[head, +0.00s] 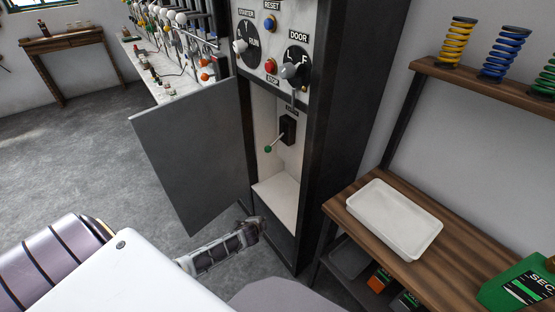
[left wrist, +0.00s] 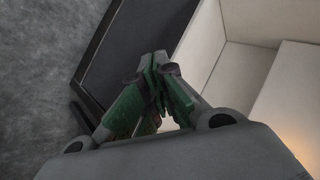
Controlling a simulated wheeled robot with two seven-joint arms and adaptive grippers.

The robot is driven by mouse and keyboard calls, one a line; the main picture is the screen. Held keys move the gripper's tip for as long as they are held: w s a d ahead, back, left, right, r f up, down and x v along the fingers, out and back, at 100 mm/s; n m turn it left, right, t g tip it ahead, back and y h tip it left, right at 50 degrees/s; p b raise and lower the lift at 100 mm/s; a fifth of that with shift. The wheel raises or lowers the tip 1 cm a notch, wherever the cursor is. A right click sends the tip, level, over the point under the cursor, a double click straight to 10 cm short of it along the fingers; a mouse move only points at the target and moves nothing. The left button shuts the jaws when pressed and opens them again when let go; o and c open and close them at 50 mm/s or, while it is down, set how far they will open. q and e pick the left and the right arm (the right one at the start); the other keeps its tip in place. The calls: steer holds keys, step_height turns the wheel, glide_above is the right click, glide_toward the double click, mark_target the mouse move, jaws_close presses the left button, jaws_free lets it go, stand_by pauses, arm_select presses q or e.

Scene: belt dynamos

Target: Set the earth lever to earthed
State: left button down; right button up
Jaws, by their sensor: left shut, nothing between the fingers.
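The earth lever (head: 277,143) is inside the open lower compartment of the tall dark cabinet. It has a black block at its pivot and a thin rod that slants down to the left, ending in a green knob. My left gripper (head: 256,228) is below and in front of the compartment, lower than the knob and apart from it. In the left wrist view its green fingers (left wrist: 158,65) are shut together with nothing between them. The lever does not show in that view. The small label above the lever is too small to read. My right gripper is not in view.
The cabinet door (head: 190,150) hangs open to the left. The panel above carries a starter knob (head: 247,45), a door knob (head: 292,70) and buttons. On the right, a wooden bench (head: 340,208) holds a white tray (head: 395,217). Coloured springs stand on a shelf (head: 480,82).

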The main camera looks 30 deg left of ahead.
arm_select(q)
steer(key=w+d+r+m+t+b, duration=0.1)
steer(key=w+r, duration=0.3)
steer(key=r, duration=0.5)
steer(key=w+d+r+m+t+b, duration=0.1)
steer(key=w+r+m+t+b, duration=0.1)
steer(key=r, duration=0.7)
steer(key=w+d+r+m+t+y+b, duration=0.1)
steer(key=w+r+m+t+b, duration=0.1)
steer(key=w+r, duration=0.4)
step_height(320, 180, up, 3)
steer(key=t+b, duration=0.1)
steer(key=b, duration=0.1)
steer(key=shift+d+t+b, duration=0.2)
steer(key=shift+t+b, duration=0.2)
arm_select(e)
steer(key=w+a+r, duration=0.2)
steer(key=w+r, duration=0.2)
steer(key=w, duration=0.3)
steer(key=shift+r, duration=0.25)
arm_select(q)
steer(key=shift+w+f, duration=0.15)
